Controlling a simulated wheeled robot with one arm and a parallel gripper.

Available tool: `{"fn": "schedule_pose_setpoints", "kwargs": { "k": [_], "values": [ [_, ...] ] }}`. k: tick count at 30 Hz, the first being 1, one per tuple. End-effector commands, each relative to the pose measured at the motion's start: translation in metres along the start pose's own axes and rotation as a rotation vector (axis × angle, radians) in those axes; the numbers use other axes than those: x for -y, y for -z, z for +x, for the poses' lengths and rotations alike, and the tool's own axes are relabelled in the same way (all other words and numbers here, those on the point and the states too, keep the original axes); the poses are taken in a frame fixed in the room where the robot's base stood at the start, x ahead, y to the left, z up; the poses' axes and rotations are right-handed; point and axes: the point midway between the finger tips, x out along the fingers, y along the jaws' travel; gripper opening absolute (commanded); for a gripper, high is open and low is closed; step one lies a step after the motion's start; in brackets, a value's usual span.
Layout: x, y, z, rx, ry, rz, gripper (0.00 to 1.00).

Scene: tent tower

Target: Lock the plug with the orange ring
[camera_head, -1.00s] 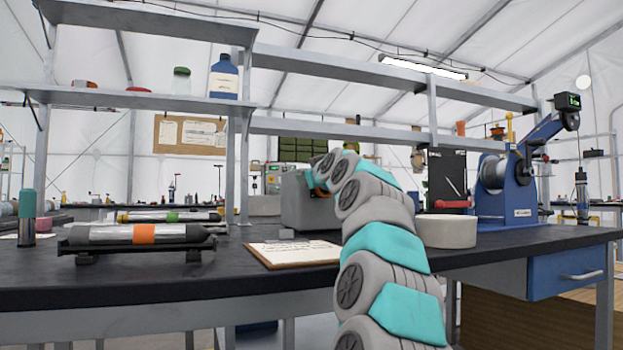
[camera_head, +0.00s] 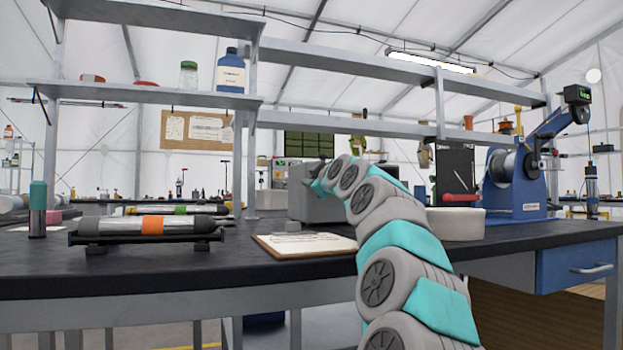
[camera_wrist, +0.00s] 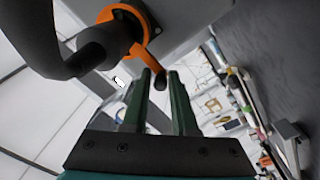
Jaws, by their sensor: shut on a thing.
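The orange ring (camera_wrist: 146,18) sits around the round plug fitting on the grey box in the wrist view, with a lever arm reaching down from it. The black plug (camera_wrist: 98,46) with its thick cable is at the ring, on the left. My gripper (camera_wrist: 160,80) has its two green fingers closed about the dark end of the ring's lever. How far the ring is turned I cannot tell. In the head view the grey box (camera_head: 325,208) stands on the bench, and my arm reaches to its upper left side. The ring and fingertips are not clear there.
A clipboard (camera_head: 305,244) lies in front of the box. A round pale container (camera_head: 456,224) stands right of my arm, near a blue winch-like machine (camera_head: 515,192). A cylinder with an orange band (camera_head: 152,225) lies on a cradle at left. Shelves (camera_head: 150,94) hang above.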

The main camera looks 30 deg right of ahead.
Motion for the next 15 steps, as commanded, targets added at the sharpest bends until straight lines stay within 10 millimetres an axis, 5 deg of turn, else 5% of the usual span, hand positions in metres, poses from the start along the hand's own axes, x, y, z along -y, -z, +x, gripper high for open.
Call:
{"fn": "schedule_pose_setpoints", "kwargs": {
  "k": [8, 9, 15],
  "values": [
    [0.0041, -0.0083, 0.0016, 0.011, 0.010, 0.002, 0.00],
    [0.0043, -0.0086, 0.0016, 0.012, 0.011, 0.002, 0.28],
    [0.0039, -0.0082, 0.0016, 0.011, 0.010, 0.003, 0.48]
  ]
}}
